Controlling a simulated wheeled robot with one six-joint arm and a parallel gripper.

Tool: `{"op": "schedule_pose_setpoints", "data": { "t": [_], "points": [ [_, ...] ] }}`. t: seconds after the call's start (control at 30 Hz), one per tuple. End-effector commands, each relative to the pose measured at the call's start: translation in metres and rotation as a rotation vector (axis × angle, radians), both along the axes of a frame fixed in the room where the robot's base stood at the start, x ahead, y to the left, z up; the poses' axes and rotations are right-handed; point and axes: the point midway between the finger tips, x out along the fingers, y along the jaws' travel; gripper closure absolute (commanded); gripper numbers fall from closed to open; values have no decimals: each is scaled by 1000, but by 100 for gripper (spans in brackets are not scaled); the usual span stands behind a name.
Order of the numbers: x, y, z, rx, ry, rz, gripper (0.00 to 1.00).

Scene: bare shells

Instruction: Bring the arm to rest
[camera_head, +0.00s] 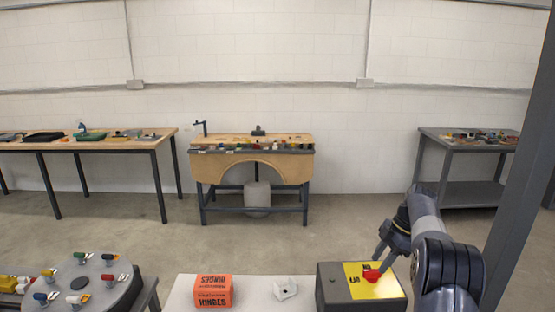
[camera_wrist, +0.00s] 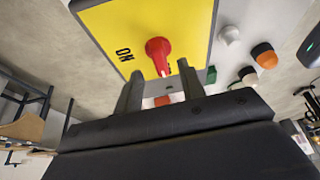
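My gripper (camera_head: 383,257) is at the right in the head view, just above and beside a red switch knob (camera_head: 372,275). In the wrist view my gripper (camera_wrist: 159,72) has its two fingers apart with nothing held. The red knob (camera_wrist: 158,48) shows just beyond the fingertips, in line with the gap. I cannot tell whether a finger touches it. The knob sits on the yellow face of a dark grey switch box (camera_head: 335,290). "OFF" is printed on the face in the head view and "ON" in the wrist view.
An orange hinges box (camera_head: 213,291) and a small white bracket (camera_head: 285,288) lie left of the switch box on the white tabletop (camera_head: 256,295). A round grey turntable (camera_head: 88,287) with coloured parts is at lower left. Benches stand along the back wall, with open floor before them.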

Motion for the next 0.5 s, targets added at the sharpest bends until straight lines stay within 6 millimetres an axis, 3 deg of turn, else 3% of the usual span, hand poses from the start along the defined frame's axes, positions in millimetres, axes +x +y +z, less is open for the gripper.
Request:
{"op": "schedule_pose_setpoints", "data": {
  "t": [0.23,0.5],
  "points": [
    [-1,12,-29,1,2,0,62],
    [-1,14,-35,0,0,-11,62]
  ]
}}
